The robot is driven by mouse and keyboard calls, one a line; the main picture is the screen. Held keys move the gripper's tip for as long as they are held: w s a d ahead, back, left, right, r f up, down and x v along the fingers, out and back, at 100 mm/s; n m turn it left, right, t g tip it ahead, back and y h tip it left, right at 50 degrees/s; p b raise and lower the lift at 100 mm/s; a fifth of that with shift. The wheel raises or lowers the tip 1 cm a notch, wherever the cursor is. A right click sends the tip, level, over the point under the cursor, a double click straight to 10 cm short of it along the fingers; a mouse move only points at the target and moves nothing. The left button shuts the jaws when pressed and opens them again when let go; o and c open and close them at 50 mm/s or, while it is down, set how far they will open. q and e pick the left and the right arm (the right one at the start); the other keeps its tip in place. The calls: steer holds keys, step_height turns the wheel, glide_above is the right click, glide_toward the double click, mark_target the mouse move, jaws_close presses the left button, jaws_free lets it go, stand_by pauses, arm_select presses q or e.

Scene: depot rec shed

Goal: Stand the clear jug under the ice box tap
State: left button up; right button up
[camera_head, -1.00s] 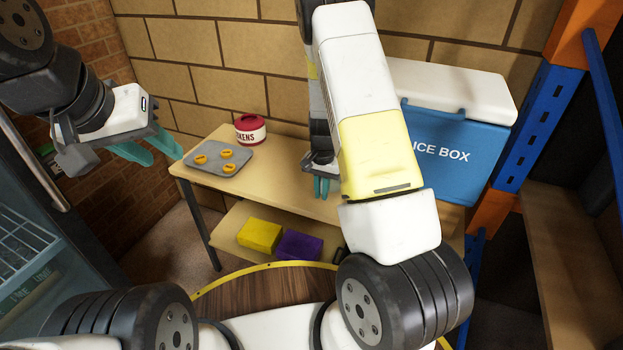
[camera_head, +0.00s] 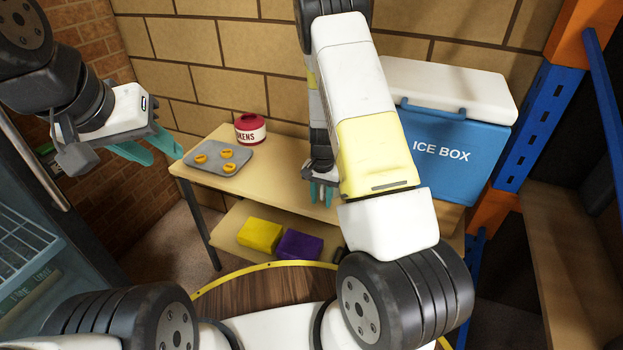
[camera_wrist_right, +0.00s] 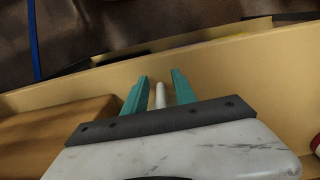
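The blue ice box (camera_head: 450,150) with a white lid stands at the right end of the bench; my right arm hides its left side, and I see no tap. I cannot make out a clear jug in the head view. My right gripper (camera_head: 322,192) is low over the bench, left of the ice box. In the right wrist view its teal fingers (camera_wrist_right: 158,92) are apart, with a narrow pale piece (camera_wrist_right: 160,95) between them and gaps beside it. I cannot tell whether this is the jug's handle. My left gripper (camera_head: 148,148) is open and empty, left of the bench.
A grey tray (camera_head: 217,168) with orange pieces and a red-and-white tin (camera_head: 250,128) are on the bench's left. Yellow (camera_head: 260,235) and purple (camera_head: 299,245) blocks sit on the lower shelf. A brown block (camera_wrist_right: 55,125) shows in the wrist view. A blue rack post (camera_head: 540,128) stands right.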

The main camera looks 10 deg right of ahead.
step_height(320, 180, up, 12)
steer(key=shift+r, duration=0.2)
steer(key=shift+f, duration=0.1)
stand_by(1.4)
